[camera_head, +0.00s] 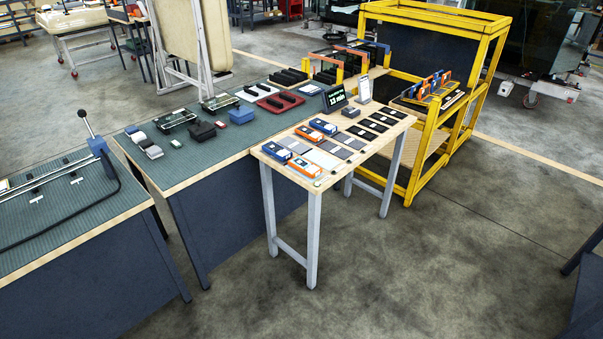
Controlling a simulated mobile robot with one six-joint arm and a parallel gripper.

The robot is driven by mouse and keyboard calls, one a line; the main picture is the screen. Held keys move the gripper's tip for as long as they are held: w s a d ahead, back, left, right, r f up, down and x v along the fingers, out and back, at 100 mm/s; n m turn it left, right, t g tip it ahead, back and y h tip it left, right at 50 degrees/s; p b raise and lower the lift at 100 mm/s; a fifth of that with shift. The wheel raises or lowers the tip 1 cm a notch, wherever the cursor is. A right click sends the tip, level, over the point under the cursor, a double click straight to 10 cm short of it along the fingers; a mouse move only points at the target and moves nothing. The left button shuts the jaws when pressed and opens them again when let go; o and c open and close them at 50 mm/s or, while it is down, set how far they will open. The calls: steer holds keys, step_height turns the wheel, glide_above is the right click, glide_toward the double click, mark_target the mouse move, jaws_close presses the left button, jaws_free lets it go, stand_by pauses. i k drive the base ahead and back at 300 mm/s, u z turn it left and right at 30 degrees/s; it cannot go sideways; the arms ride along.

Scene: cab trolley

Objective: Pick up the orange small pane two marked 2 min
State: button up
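Orange-framed panes show in two places, and no 2 min mark is readable on any of them. Small orange and blue frames (437,85) stand close together in a rack (428,101) on the yellow trolley, partly overlapping. Larger upright panes with orange edges (339,70) stand at the back end of the green bench, one behind another. I cannot tell which one is small pane two. My gripper is not in view.
A narrow wood-topped table (318,185) holds blue and orange devices (304,167), dark pads and a display (335,97) reading about 13 min. The yellow trolley frame (411,160) stands behind it. Green benches (150,175) run left. The front floor (400,270) is mostly clear.

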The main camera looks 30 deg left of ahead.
mark_target(304, 167)
steer(key=z, duration=0.9)
steer(key=k, duration=0.15)
steer(key=u, duration=2.8)
steer(key=i, duration=0.95)
steer(key=u, duration=0.15)
steer(key=k, duration=0.35)
